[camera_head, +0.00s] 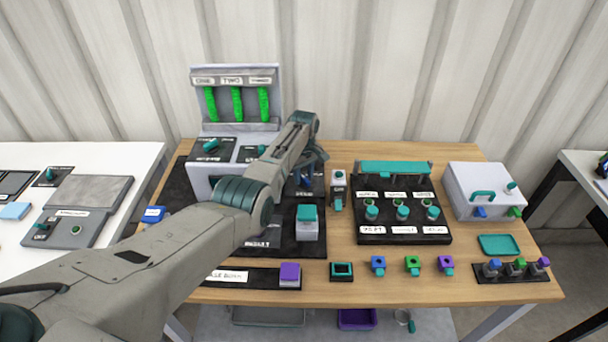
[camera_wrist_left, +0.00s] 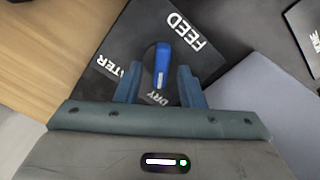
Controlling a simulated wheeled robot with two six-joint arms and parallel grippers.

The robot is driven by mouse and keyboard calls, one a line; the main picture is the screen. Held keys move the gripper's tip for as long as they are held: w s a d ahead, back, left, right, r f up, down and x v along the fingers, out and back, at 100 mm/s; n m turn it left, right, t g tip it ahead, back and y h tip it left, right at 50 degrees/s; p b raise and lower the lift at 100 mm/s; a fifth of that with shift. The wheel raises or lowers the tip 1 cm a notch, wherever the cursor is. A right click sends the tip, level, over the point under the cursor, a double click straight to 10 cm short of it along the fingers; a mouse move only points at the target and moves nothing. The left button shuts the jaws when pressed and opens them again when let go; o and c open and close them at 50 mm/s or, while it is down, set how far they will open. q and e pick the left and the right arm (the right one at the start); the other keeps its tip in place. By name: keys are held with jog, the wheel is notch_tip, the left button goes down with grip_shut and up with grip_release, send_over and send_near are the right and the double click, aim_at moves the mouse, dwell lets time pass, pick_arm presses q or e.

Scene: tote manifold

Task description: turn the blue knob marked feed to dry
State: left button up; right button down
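The blue knob (camera_wrist_left: 162,62) sits on a dark panel in the left wrist view, with the FEED label (camera_wrist_left: 185,32) above it to the right. The WATER label (camera_wrist_left: 117,70) is to its left and the DRY label (camera_wrist_left: 157,98) is just below its lower end. The knob's white-marked end points down toward DRY. My left gripper (camera_wrist_left: 158,84) is open, with one finger on each side of the knob's lower end. A gap shows on both sides; whether it touches is not clear. In the head view my left gripper (camera_head: 312,162) hides most of the knob. My right gripper is not in view.
A grey unit with several green tubes (camera_head: 237,104) stands behind my arm. A small upright switch box (camera_head: 338,188) is close to the gripper's right. A teal-knobbed panel (camera_head: 400,215) and a white box (camera_head: 485,190) stand further right.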

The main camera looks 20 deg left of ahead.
aim_at(304, 177)
pick_arm(q)
jog(key=shift+r, duration=0.3)
notch_tip(304, 177, up, 10)
jog(key=b, duration=0.1)
dwell(0.3)
jog(key=shift+r, duration=0.1)
